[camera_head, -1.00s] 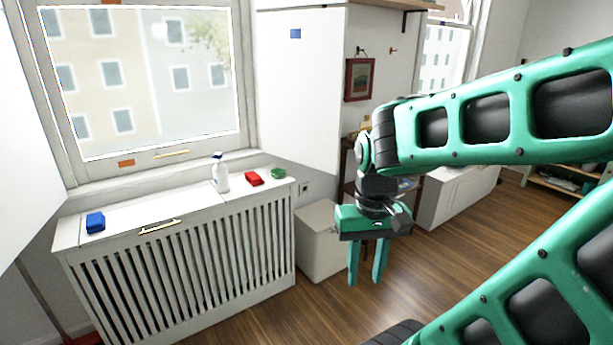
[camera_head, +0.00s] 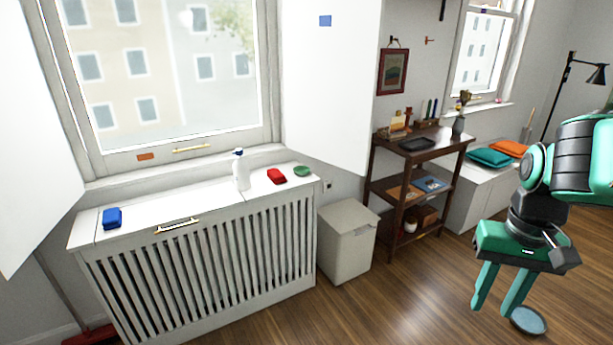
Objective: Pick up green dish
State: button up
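The green dish (camera_head: 302,171) is small and sits on the right end of the white radiator cover (camera_head: 150,212) under the window. A red block-like item (camera_head: 277,176) lies just left of it. My gripper (camera_head: 498,308) hangs at the lower right of the view with its fingers pointing down. The two fingers stand apart with a gap between them and nothing in it. It is far to the right of the dish, over the wooden floor.
A white spray bottle (camera_head: 241,170) and a blue item (camera_head: 112,218) also stand on the cover. A pale bin (camera_head: 347,241) is beside it. A dark wood shelf (camera_head: 374,187) stands right of the bin. A round blue-grey object (camera_head: 528,320) is near my fingers. Floor in front is clear.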

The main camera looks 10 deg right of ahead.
aim_at(300, 170)
jog(key=z, duration=0.05)
jog(key=i, duration=1)
jog(key=u, duration=0.05)
